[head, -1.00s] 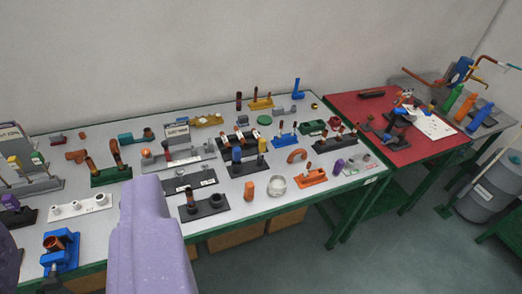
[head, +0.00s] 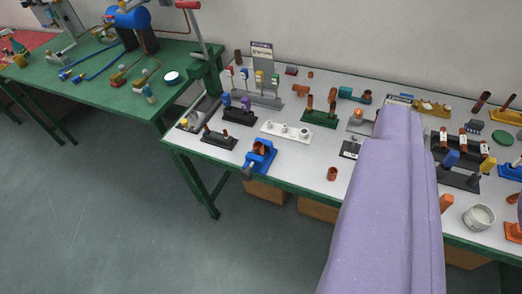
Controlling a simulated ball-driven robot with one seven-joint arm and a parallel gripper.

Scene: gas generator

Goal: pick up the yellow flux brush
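No thing in view is clearly readable as the yellow flux brush. My gripper is not in view. Only a lavender part of my arm shows, rising from the bottom edge right of centre and hiding part of the table.
The grey-topped table (head: 290,158) carries several fittings on stands. A blue clamp-like piece (head: 260,156) sits near its front edge. A green table (head: 105,105) with a blue tank (head: 128,18) stands at left. Open floor (head: 110,220) lies in front.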

